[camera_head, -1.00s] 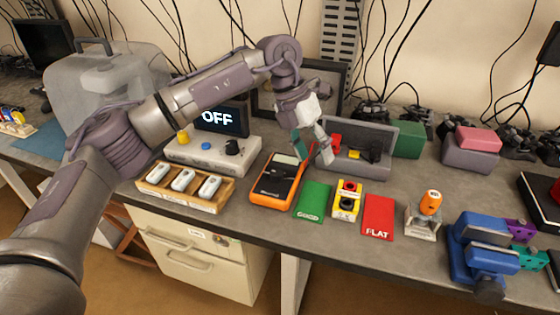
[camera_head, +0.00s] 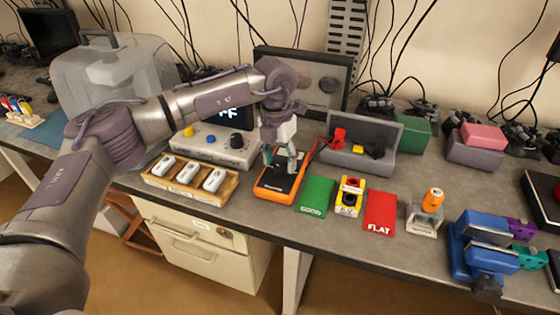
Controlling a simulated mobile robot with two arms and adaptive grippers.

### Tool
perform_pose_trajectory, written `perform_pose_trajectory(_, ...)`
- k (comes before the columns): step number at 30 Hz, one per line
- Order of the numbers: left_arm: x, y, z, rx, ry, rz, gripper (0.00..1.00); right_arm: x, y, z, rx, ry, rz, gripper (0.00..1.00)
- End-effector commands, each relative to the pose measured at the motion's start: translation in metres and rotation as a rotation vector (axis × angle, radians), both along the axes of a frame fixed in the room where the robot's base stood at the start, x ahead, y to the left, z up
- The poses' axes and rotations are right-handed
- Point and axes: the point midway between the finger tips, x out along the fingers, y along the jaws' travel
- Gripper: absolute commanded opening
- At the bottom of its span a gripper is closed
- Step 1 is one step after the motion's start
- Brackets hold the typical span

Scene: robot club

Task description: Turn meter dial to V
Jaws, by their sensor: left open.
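The meter (camera_head: 266,190) is an orange and black handheld box lying on the grey bench, left of the green card. My left gripper (camera_head: 281,167) points down over the meter's upper part. Its jaws are open, and its fingers hide the meter's screen and dial, so I cannot read the dial setting. I cannot tell whether the fingertips touch the meter. My right gripper is not in view.
A wooden tray (camera_head: 151,179) with white items stands left of the meter. A power unit (camera_head: 179,144) is behind it. The green card (camera_head: 315,193), yellow battery tester (camera_head: 349,196) and red card (camera_head: 380,213) lie to the right.

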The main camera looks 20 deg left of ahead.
Motion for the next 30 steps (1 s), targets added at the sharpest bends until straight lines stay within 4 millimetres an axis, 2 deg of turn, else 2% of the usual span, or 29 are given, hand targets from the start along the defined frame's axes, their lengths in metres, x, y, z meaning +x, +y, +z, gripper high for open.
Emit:
perform_pose_trajectory(6,0.0,-0.001,-0.015,0.0,0.0,0.0,0.57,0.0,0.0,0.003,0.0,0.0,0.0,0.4)
perform_pose_trajectory(14,0.0,-0.001,-0.016,0.0,-0.001,-0.001,0.57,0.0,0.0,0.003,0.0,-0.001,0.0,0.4)
perform_pose_trajectory(24,0.0,-0.001,-0.016,0.0,-0.001,-0.001,0.02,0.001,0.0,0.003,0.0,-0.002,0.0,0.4)
perform_pose_trajectory(30,0.0,-0.001,-0.016,0.0,-0.001,-0.009,0.0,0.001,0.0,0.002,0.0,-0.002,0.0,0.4)
